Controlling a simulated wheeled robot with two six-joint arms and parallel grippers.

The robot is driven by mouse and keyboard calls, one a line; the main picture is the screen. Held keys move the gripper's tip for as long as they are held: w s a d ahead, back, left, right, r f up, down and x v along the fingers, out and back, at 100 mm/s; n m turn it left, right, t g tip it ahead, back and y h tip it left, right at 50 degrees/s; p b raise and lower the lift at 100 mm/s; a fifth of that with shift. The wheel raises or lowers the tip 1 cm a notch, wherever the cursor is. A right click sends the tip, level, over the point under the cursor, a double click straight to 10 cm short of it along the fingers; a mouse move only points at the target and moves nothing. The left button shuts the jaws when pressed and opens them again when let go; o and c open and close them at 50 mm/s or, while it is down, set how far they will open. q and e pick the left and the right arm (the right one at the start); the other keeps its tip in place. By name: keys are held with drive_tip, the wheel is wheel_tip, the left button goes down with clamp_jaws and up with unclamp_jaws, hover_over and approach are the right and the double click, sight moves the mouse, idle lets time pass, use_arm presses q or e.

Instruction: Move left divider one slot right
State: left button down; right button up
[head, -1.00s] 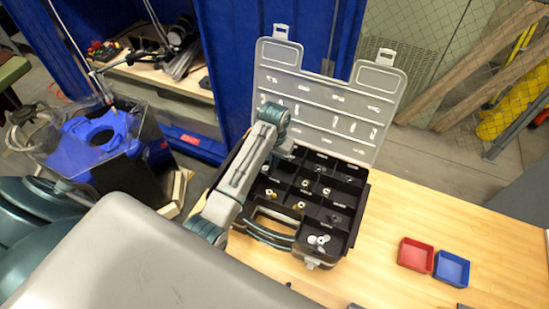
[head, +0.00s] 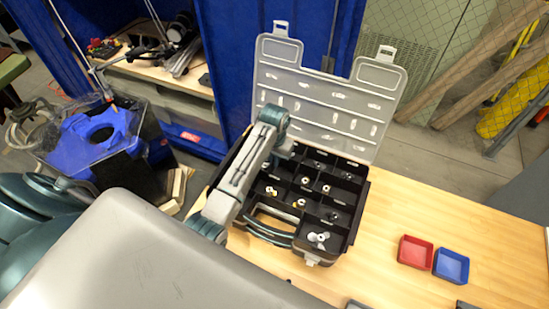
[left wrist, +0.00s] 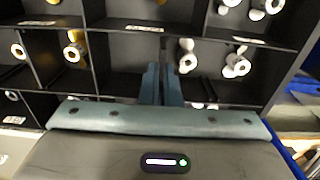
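The black organizer case (head: 355,200) stands open on the wooden table, its clear lid (head: 325,100) raised at the back. Thin dark dividers split it into compartments holding small washers and fittings. My left gripper (head: 288,150) reaches down into the left back part of the case; its fingertips are hard to see from the head. In the left wrist view its two fingers (left wrist: 161,85) are close together on either side of a thin black divider (left wrist: 163,56), with only a narrow gap between them. The divider's lower part is hidden by the fingers. My right gripper is out of view.
A red tray (head: 415,252) and a blue tray (head: 451,266) sit on the table (head: 400,215) right of the case. The table between them and the case is clear. Loose fittings (left wrist: 238,65) lie in the compartment right of the fingers.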

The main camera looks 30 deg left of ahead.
use_arm(q)
drive_tip(key=shift+f, duration=0.4)
drive_tip(key=shift+f, duration=0.5)
drive_tip(key=shift+f, duration=0.3)
idle(0.5)
drive_tip(key=shift+f, duration=0.35)
drive_tip(key=c, duration=2.1)
unclamp_jaws()
drive_tip(key=o, duration=0.5)
